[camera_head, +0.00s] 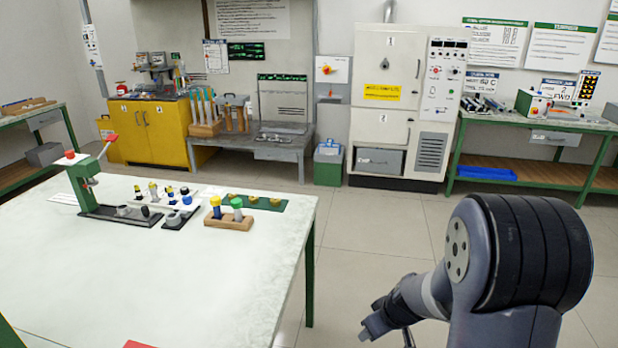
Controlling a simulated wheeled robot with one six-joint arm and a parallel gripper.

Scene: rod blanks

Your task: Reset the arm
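My arm fills the lower right of the head view, with a large dark joint nearest the camera. My gripper (374,324) shows only in part, beyond the arm links. It is low over the floor, to the right of the white-topped table (190,290) and apart from it. Its fingers are too small and too dark to tell whether they are open or shut. I see nothing held in it.
The table carries a green press (85,185) with red knobs, a wooden block (229,219) holding rods, and several small parts. The floor between is clear.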

